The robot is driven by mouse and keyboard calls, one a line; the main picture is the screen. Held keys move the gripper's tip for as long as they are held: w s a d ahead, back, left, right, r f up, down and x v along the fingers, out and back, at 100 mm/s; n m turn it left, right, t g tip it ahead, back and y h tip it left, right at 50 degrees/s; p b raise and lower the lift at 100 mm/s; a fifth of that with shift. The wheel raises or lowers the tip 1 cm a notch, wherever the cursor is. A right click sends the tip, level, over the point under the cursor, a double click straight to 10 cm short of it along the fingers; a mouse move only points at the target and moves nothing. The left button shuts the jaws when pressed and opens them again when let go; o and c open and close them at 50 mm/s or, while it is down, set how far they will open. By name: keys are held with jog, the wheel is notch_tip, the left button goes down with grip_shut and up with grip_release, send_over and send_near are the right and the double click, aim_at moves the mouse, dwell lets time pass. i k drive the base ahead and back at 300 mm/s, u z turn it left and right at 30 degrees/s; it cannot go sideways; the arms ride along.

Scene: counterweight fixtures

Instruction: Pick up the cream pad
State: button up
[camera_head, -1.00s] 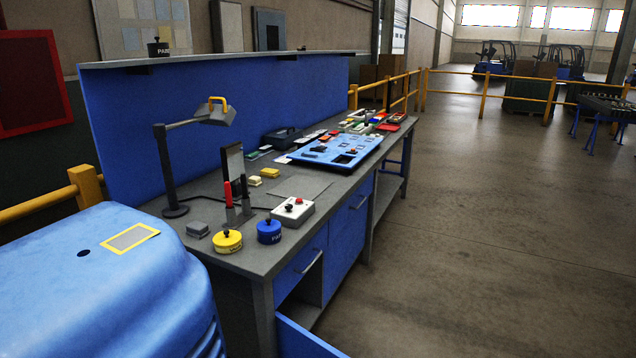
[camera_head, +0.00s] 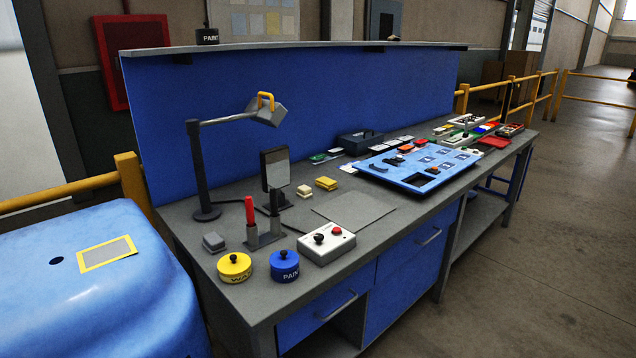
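A small cream pad (camera_head: 304,191) lies on the grey workbench (camera_head: 385,240), just left of a yellow pad (camera_head: 326,183). It is behind the grey flat mat (camera_head: 352,209) and to the right of the small upright mirror-like panel (camera_head: 275,170). Nothing covers the cream pad. My gripper is not in this view.
A desk lamp (camera_head: 205,165) stands to the left. A red and black handled holder (camera_head: 262,235), a white button box (camera_head: 327,243), a yellow tin (camera_head: 235,267) and a blue tin (camera_head: 285,265) occupy the front left. A blue tray (camera_head: 400,177) lies to the right.

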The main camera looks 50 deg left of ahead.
aim_at(303, 192)
jog(key=u, duration=0.35)
jog(key=i, duration=1.6)
jog(key=u, duration=1.8)
jog(key=i, duration=1.05)
jog(key=u, duration=0.9)
